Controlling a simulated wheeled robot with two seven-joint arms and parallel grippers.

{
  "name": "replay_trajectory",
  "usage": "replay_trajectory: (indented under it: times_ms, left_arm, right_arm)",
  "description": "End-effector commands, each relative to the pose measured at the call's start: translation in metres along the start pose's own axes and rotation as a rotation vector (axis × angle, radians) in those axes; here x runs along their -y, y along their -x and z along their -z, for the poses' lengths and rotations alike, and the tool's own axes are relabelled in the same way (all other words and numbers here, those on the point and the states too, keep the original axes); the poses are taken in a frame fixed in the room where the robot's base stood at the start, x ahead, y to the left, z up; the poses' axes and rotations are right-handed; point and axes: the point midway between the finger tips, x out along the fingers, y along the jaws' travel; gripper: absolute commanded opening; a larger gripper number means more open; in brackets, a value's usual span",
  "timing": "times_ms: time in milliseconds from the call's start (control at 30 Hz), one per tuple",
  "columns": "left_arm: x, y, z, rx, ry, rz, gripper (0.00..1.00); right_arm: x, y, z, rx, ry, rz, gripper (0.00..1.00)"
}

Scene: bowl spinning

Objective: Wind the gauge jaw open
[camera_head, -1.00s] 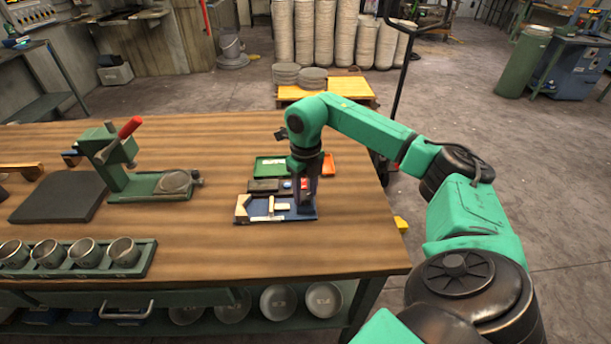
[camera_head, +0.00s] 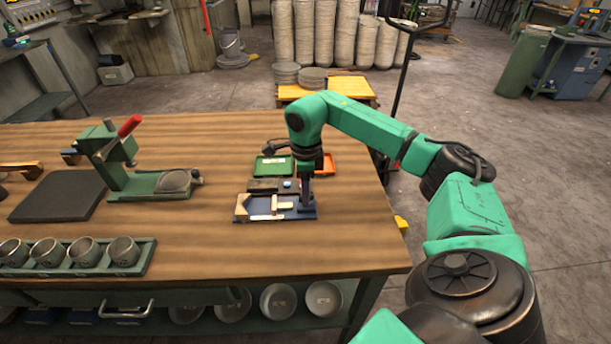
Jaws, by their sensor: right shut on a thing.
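The gauge (camera_head: 262,217) is a blue base with cream jaw pieces (camera_head: 282,206), flat on the wooden table in the head view. My right gripper (camera_head: 305,203) points straight down at the gauge's right end. It is shut on the gauge's knob, which is mostly hidden by the fingers. The cream jaw pieces lie to the left of the gripper. My left gripper is not in view.
Behind the gauge lie a dark block (camera_head: 263,185), a green tray (camera_head: 272,168) and an orange tray (camera_head: 327,164). A green press (camera_head: 128,180) with a red handle and a rack of cups (camera_head: 140,266) stand to the left. The table between press and gauge is clear.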

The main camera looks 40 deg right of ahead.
Motion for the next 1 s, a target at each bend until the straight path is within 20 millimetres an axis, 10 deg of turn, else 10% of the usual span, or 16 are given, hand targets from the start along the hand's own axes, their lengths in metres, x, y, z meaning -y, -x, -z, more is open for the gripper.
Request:
replay_trajectory:
  times_ms: [700,733,800,1000]
  left_arm:
    - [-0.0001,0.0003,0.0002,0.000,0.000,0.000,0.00]
    - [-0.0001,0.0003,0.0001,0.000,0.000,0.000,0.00]
    - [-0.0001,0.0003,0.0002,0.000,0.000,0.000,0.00]
    - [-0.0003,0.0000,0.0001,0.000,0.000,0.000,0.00]
  right_arm:
    - [0.0032,0.0046,-0.0006,0.008,0.089,0.012,0.00]
    - [0.0032,0.0046,-0.0006,0.008,0.089,0.012,0.54]
    - [0.0029,0.0041,-0.0004,0.006,0.089,0.010,0.80]
    - [0.0015,0.0022,-0.0003,0.004,0.090,0.005,0.80]
